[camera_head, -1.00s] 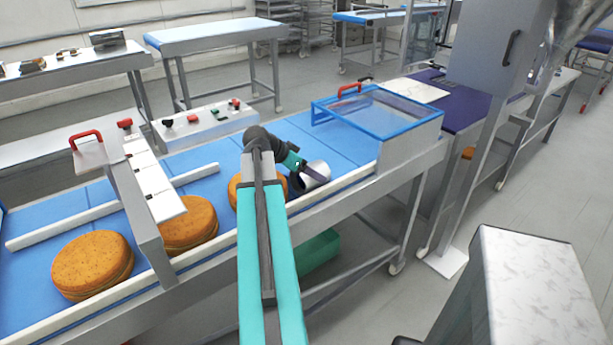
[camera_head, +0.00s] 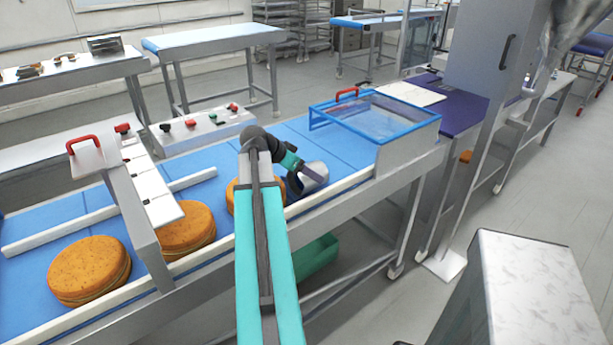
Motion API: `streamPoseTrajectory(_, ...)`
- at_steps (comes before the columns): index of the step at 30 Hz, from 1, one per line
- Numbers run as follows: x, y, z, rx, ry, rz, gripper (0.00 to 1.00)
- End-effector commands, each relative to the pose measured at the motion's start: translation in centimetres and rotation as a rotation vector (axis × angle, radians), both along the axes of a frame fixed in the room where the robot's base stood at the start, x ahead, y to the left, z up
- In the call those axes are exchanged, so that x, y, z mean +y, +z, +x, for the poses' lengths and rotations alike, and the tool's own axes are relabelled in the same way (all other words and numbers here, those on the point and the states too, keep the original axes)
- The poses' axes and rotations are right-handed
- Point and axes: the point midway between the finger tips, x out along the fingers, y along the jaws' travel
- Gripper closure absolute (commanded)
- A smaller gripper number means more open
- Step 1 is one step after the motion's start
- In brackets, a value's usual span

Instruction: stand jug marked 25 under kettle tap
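A shiny metal cylinder (camera_head: 318,170), possibly a jug, is at the end of my arm over the blue conveyor belt. No number can be read on it. My gripper (camera_head: 310,176) is dark and small, right against the cylinder. Whether its fingers are closed on the cylinder or only beside it cannot be told. I cannot make out a kettle or a tap in this view.
Filled round cakes (camera_head: 88,268) and (camera_head: 188,228) lie on the conveyor belt (camera_head: 215,190); another is partly behind my arm. A blue-framed clear guard (camera_head: 375,115) covers the belt to the right. A control box with buttons (camera_head: 205,128) stands behind.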

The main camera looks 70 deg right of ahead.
Motion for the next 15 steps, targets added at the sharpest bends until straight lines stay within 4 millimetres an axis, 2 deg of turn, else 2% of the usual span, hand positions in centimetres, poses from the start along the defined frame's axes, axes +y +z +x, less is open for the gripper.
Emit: streamPoseTrajectory(15,-0.1,6.2,0.0,-0.001,-0.001,-0.003,0.65)
